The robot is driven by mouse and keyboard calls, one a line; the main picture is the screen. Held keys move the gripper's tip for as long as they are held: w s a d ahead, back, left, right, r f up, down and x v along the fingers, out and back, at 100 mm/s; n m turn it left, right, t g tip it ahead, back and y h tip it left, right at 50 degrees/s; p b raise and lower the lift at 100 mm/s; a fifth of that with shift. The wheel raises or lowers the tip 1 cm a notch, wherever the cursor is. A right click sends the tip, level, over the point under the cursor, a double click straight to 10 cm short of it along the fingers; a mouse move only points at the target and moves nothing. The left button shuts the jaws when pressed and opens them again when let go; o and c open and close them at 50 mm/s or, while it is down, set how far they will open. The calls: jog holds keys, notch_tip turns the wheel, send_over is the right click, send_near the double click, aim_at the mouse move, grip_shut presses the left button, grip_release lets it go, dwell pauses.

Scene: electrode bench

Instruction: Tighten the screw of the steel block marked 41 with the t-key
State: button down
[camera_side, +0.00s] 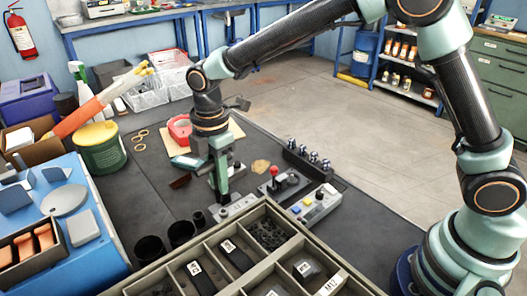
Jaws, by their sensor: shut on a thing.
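My gripper (222,192) points straight down over the dark bench mat, with its green fingers closed. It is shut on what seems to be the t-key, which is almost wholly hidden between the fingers. A light grey steel block (240,206) lies right below the fingertips. Whether the key touches its screw is too small to tell. Another grey block (237,168) shows just behind the gripper, partly covered by it. I cannot read the number 41 on either block.
A compartment tray (215,242) with labelled cells stands in front. Dark cups (181,233) are at its left. A red-knobbed lever (275,171), a grey button box (322,210) and a rack of metal knobs (300,160) stand at right. A green tin (102,150) is at left.

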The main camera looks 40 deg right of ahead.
jog(key=n, duration=0.3)
jog(key=shift+w+r+n, duration=0.1)
jog(key=shift+r+n, duration=0.15)
jog(key=shift+n, duration=0.05)
jog(key=n, duration=0.3)
jog(key=r+n, duration=0.1)
jog(key=n, duration=0.6)
jog(key=shift+w+r, duration=0.15)
jog(key=n, duration=0.3)
jog(key=shift+r+n, duration=0.2)
jog(key=shift+n, duration=0.1)
jog(key=shift+f, duration=2.5)
jog(key=shift+f, duration=0.8)
